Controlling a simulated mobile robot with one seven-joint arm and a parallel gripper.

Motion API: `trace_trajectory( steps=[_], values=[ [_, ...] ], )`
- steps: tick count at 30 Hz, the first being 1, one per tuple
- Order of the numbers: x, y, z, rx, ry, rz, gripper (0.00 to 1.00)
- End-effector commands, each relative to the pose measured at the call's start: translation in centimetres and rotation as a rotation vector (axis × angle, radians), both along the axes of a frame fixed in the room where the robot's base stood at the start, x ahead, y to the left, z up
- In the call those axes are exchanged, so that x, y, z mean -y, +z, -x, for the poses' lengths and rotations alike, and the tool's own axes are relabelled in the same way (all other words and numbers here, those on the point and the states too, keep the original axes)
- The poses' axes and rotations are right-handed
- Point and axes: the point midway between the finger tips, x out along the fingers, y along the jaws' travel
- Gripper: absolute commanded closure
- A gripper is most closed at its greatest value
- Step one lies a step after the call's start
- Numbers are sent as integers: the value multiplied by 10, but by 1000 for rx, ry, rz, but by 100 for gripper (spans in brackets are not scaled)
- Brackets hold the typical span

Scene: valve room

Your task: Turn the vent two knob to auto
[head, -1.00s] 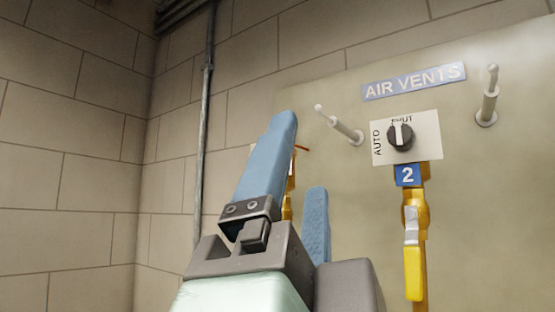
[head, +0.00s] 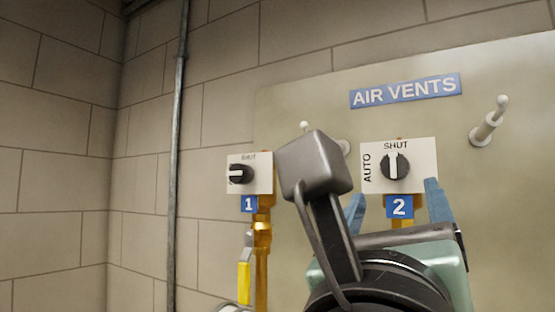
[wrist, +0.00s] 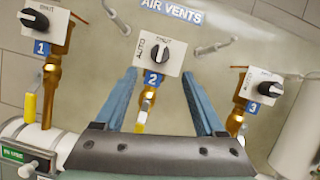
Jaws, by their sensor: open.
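The vent two knob (head: 396,167) is a black dial with a white pointer on a white plate (head: 428,155), above a blue "2" label. Its pointer stands upright, toward SHUT; AUTO is printed at the left. The knob also shows in the wrist view (wrist: 160,55). My gripper (head: 397,207) is open, its blue fingers just below the plate, one to each side of the "2" label. In the wrist view my gripper (wrist: 160,75) has the knob centred just beyond its fingertips. Nothing is between the fingers that they touch.
The vent one knob (head: 241,173) is at the left, its pointer turned left. The vent three knob (wrist: 271,88) is at the right in the wrist view. Pegs (head: 489,123) jut from the panel above. Yellow-handled pipes (head: 262,245) run below. The AIR VENTS sign (head: 406,90) is above.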

Motion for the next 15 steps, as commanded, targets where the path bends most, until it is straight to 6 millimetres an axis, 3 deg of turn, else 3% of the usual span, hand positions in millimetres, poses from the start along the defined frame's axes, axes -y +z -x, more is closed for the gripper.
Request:
trace_trajectory(
  steps=[3,9,15],
  values=[
    [13,16,-22,-4,-3,2,28],
    [30,28,-52,-4,-2,2,28],
    [39,34,-69,-1,-2,1,28]
  ],
)
